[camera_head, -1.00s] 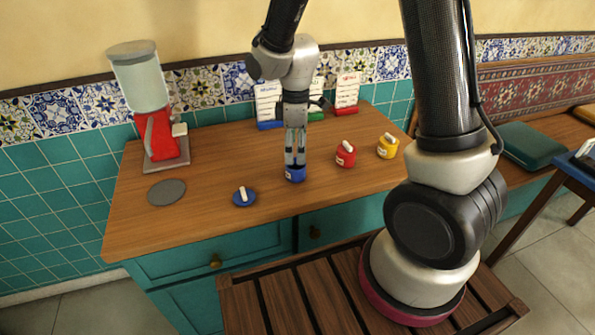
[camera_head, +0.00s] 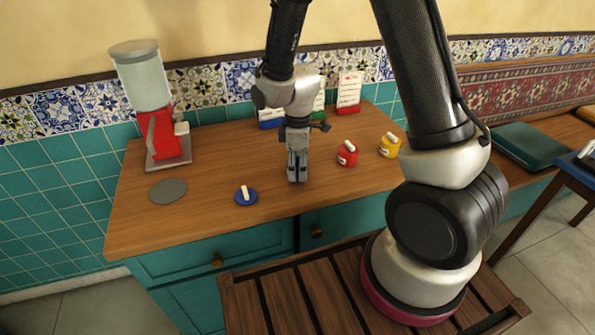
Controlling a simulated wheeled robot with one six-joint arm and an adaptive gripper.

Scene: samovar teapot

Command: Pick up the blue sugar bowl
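My gripper (camera_head: 297,176) points straight down at the middle of the wooden counter, with its fingertips low, close to the counter top. It covers the spot where the blue sugar bowl stood in the earlier view. The bowl itself is hidden behind or between the fingers, and I cannot make it out clearly. Whether the fingers touch it or are closed on it does not show. A blue lid (camera_head: 246,197) with a white knob lies on the counter to the left of the gripper.
A red lidded jar (camera_head: 347,155) and a yellow lidded jar (camera_head: 389,147) stand right of the gripper. Cards in coloured stands (camera_head: 348,92) are behind it. A red dispenser (camera_head: 160,138) and a grey disc (camera_head: 168,191) are at left. The front left counter is clear.

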